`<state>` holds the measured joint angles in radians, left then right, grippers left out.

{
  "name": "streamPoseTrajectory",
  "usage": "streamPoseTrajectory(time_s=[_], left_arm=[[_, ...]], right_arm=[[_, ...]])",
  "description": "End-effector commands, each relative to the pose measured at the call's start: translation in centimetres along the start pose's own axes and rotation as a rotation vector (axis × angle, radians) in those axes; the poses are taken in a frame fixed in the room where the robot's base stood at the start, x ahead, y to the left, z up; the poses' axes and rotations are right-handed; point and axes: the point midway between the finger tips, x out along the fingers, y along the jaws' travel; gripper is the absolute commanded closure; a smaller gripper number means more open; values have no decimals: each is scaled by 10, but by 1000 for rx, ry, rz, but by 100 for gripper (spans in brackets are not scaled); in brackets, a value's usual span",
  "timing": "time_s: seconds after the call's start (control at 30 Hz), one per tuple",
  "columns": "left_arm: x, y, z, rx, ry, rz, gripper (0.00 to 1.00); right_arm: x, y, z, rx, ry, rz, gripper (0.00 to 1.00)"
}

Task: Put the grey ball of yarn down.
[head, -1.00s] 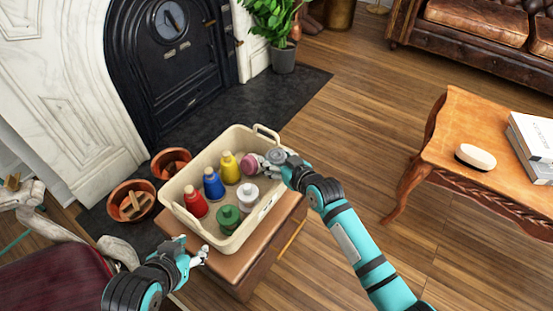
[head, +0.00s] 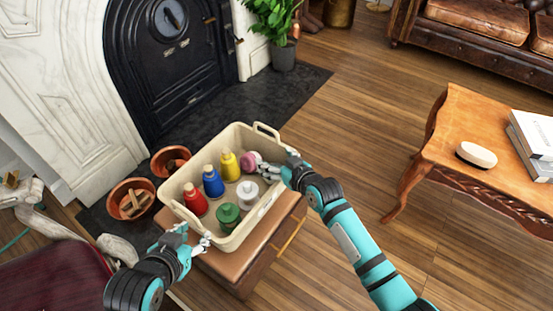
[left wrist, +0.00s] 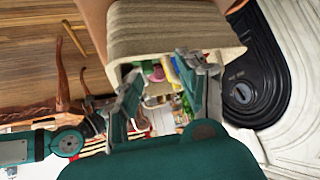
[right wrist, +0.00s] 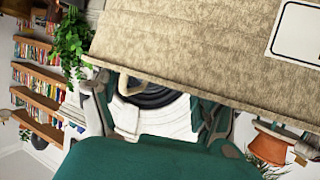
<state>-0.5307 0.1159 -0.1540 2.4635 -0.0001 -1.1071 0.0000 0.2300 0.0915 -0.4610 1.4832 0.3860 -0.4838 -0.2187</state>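I cannot make out the grey ball of yarn for certain in any view now. A cream crate (head: 230,243) holds red, blue (head: 212,183), yellow, green and white bottles and a pink round thing (head: 249,161). My right gripper (head: 272,168) is over the crate's right rim, near the far corner. In the right wrist view its fingers (right wrist: 158,115) are apart, with no ball visible between them. My left gripper (head: 192,236) is outside the crate's near end. In the left wrist view its fingers (left wrist: 165,95) are apart and empty, with the crate (left wrist: 170,30) close ahead.
The crate stands on a small brown wooden stand (head: 232,272). Two terracotta pots, one (head: 132,212) nearer, stand left of it by the fireplace (head: 165,55). A wooden table (head: 465,125) with a pale oval object (head: 476,154) and books is at right. Open floor lies between.

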Motion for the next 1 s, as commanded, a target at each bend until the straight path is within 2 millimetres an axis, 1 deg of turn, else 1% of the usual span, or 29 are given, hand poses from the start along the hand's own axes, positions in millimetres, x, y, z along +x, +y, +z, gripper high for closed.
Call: streamPoseTrajectory(time_s=[0.4,0.57,0.6,0.77,0.9,1.0], left_arm=[[-1,0,1,0,-11,1,60],[-10,-2,29,-3,-142,-4,60],[-14,-3,36,-4,-182,-7,60],[-32,-8,70,-10,-363,-17,60],[-56,-11,92,-15,-515,-25,60],[-59,-11,87,-15,-510,-25,60]], right_arm=[[-1,1,-4,-1,2,3,14],[-7,1,-16,-1,3,3,14],[-13,2,-13,-1,0,3,14],[-36,1,-13,-2,1,3,14],[-70,1,-14,-2,-2,1,14],[-91,1,-13,-2,-2,1,14]])
